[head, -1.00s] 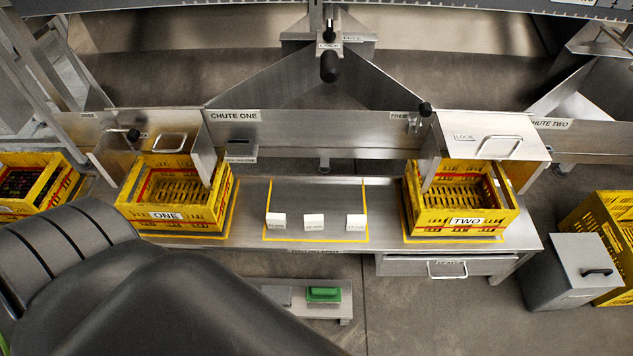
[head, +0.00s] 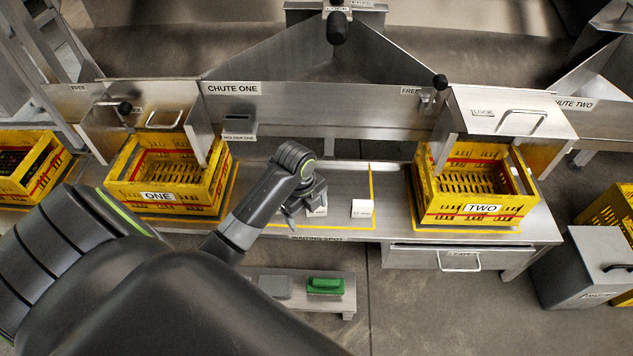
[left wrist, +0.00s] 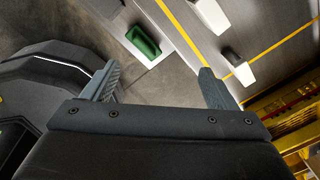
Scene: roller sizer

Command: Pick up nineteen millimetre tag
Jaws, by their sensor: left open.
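White tags stand on the steel bench inside a yellow outlined area. In the head view one tag (head: 362,209) is in plain sight at the right. A second tag (head: 317,211) is partly hidden by my left gripper (head: 299,209). The lettering is too small to tell which is the nineteen millimetre tag. In the left wrist view two white tags, one near the top (left wrist: 212,15) and one lower (left wrist: 243,74), lie beyond the right finger. My left gripper (left wrist: 158,70) is open and empty. My right gripper is out of view.
Yellow crate ONE (head: 158,196) stands left on the bench and crate TWO (head: 482,208) right. A steel drawer (head: 440,258) is under the right side. A green block (head: 325,286) sits on a low shelf. The chute wall (head: 300,125) rises behind.

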